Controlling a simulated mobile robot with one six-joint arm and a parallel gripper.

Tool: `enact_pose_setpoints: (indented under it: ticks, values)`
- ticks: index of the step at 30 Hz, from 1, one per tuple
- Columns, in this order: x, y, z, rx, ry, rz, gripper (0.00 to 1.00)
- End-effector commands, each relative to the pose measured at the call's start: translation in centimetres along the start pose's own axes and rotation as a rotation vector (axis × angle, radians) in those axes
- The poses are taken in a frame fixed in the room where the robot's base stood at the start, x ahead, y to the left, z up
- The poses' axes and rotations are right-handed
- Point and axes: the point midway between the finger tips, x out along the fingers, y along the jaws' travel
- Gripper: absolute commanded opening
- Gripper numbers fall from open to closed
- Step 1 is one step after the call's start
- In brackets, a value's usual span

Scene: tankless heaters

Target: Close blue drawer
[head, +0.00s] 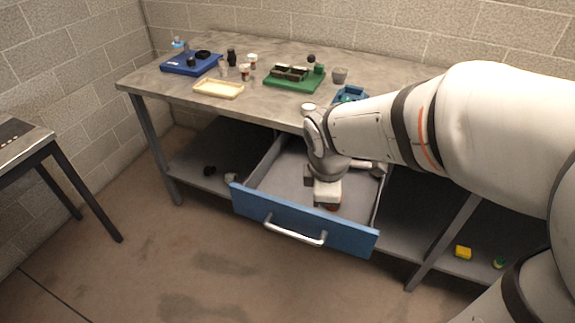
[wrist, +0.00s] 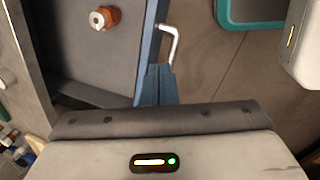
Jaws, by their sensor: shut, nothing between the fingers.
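The blue drawer (head: 300,220) is pulled out from under the workbench, with its grey inside showing. A pale metal handle (head: 295,232) is on its blue front. The drawer front and handle (wrist: 172,45) also show in the wrist view. My gripper (head: 328,192) hangs over the open drawer, behind its front panel, in the head view. It is shut and empty. In the wrist view its fingers (wrist: 157,78) appear close to the drawer front; whether they touch it I cannot tell. An orange item with a white knob (wrist: 104,18) lies inside the drawer.
The workbench top (head: 370,65) holds a blue case (head: 192,64), a beige tray (head: 218,89), a green board (head: 295,80) and small containers. A yellow block (head: 463,252) is on the lower shelf. The floor before the drawer is clear. A dark-legged table (head: 45,145) stands left.

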Motion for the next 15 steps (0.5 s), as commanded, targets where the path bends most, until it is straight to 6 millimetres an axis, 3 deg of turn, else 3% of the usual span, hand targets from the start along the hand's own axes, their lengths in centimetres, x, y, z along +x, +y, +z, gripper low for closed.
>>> enact_pose_setpoints:
  ticks: [1, 6, 10, 15]
  values:
    - [2.0, 0.3, -2.0, -0.19, -0.006, -0.005, 0.0]
    - [5.9, 1.2, -7.3, -0.77, -0.019, -0.002, 0.0]
    - [7.9, 1.3, -10.2, -1.076, -0.025, 0.002, 0.0]
    - [9.2, 1.3, -12.0, -1.265, -0.029, 0.004, 0.0]
